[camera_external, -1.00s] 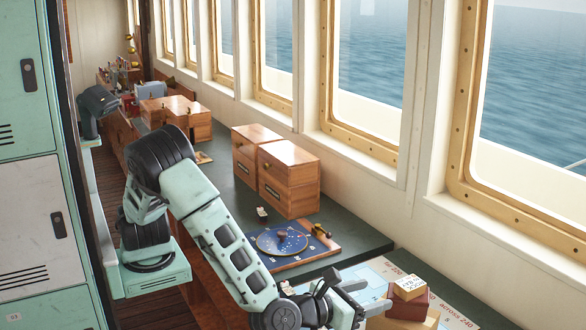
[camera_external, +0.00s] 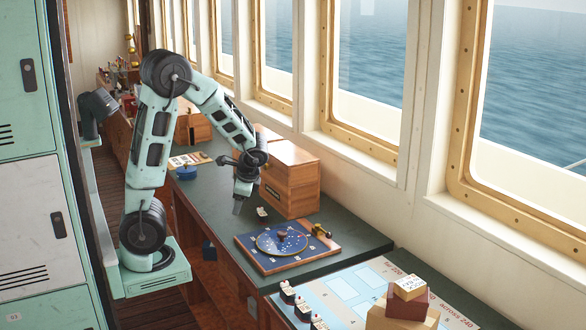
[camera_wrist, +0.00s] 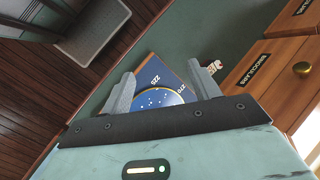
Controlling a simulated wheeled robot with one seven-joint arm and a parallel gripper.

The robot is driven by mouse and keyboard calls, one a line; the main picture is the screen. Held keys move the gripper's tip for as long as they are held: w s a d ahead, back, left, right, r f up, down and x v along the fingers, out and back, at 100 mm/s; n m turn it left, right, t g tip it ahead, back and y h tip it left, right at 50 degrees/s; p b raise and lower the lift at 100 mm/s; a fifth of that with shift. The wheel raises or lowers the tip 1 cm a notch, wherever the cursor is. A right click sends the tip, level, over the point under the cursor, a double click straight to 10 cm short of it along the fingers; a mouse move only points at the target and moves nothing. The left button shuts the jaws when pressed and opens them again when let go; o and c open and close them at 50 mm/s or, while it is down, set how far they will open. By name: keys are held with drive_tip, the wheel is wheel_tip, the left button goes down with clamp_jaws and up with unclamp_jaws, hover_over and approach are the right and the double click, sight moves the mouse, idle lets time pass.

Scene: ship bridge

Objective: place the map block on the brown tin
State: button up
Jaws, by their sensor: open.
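I cannot tell for sure which thing is the map block. A small dark block with a white printed top (camera_external: 262,213) lies on the green counter between the wooden cabinet and the star chart board; it also shows in the wrist view (camera_wrist: 215,67), beside my right finger. Similar small blocks (camera_external: 288,291) stand at the near counter's left edge. I cannot make out a brown tin; a blue round tin (camera_external: 186,173) sits farther back. My gripper (camera_external: 239,206) is open and empty, above the counter, left of the small block and the cabinet.
The star chart board (camera_external: 284,245) lies in front of my gripper. A wooden cabinet (camera_external: 291,180) stands to its right. On the near chart table (camera_external: 350,285), a labelled tan block (camera_external: 410,284) tops a red-brown block (camera_external: 407,307). Some green counter is bare.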

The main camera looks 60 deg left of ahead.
drive_tip(key=s+a+n+h, duration=0.2)
drive_tip(key=s+a+n, duration=0.1)
drive_tip(key=s+n, duration=0.4)
drive_tip(key=s+a+n+t+h, duration=0.1)
drive_tip(key=s+a+n+h, duration=0.1)
drive_tip(key=s+n, duration=0.4)
drive_tip(key=shift+s+a+f+n+h, duration=0.35)
drive_tip(key=shift+s+a+n+h, duration=0.1)
drive_tip(key=shift+s, duration=0.25)
